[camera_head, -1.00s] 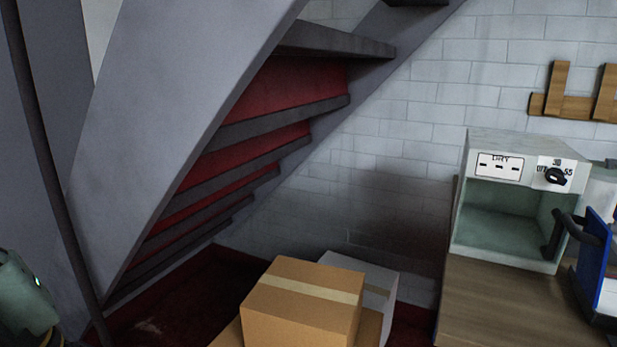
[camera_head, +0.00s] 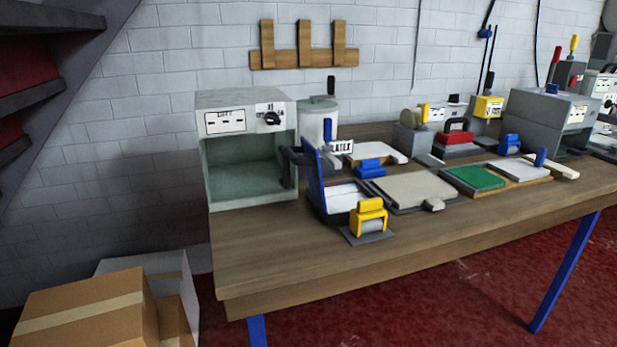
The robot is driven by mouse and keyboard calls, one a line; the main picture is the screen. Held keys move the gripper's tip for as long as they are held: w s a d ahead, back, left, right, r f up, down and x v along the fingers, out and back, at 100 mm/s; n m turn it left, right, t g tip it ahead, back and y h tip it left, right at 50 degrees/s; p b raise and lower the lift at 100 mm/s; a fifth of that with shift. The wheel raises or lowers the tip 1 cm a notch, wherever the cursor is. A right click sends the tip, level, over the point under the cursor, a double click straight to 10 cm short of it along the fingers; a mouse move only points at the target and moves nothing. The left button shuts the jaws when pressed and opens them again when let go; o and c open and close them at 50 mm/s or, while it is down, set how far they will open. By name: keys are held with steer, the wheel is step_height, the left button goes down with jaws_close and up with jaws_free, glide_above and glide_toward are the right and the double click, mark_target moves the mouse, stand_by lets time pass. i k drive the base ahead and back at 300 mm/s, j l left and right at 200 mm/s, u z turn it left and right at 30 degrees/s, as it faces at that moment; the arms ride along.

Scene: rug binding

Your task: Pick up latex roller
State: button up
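A yellow-handled roller (camera_head: 369,219) with a pale grey cylinder rests on a small dark grey plate (camera_head: 368,236) near the front edge of the bench. A blue roller-like tool (camera_head: 369,168) lies farther back, beside a canister (camera_head: 318,128) with a "LATEX" label (camera_head: 341,147). Another blue tool (camera_head: 509,145) stands farther right. No label shows which one is the latex roller. My gripper is not in view.
The wooden bench (camera_head: 265,258) carries a dryer box (camera_head: 247,150) at its left end, a blue-sided tray (camera_head: 336,194), a beige board (camera_head: 414,187) and a green pad (camera_head: 474,178). Cardboard boxes (camera_head: 82,312) stand left of the bench. Red floor (camera_head: 450,300) shows in front.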

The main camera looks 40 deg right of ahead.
mark_target(368, 216)
steer(key=z, duration=1.25)
